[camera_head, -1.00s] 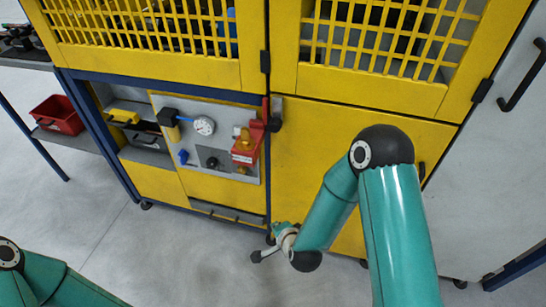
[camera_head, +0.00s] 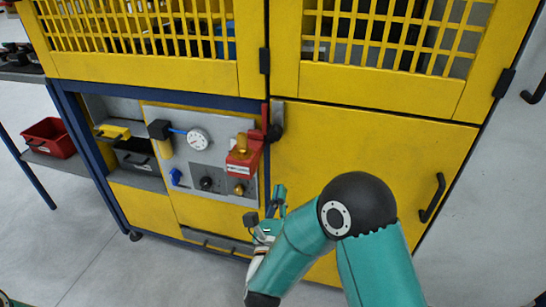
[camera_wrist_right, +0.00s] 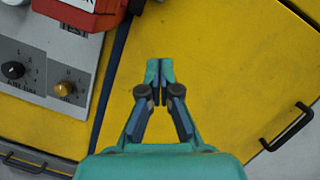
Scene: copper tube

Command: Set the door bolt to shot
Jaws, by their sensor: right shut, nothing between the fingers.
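What looks like the door bolt, a small grey plate with a dark knob (camera_head: 276,130), sits at the upper left corner of the lower right yellow door (camera_head: 375,150). A red upright piece stands just left of it. The bolt's exact position is too small to tell. My right gripper (camera_head: 280,190) is below the bolt, in front of the door's left edge, apart from the bolt. In the right wrist view my right gripper (camera_wrist_right: 160,68) points up the yellow door, its fingers shut and empty. The bolt is not clearly seen there. My left gripper is out of view.
Left of the door is a grey panel (camera_head: 212,195) with a gauge (camera_head: 198,139), knobs and a red box (camera_head: 240,166) that juts out. A black door handle (camera_head: 432,198) is at the right. Yellow mesh doors are above. A red bin (camera_head: 50,138) stands far left.

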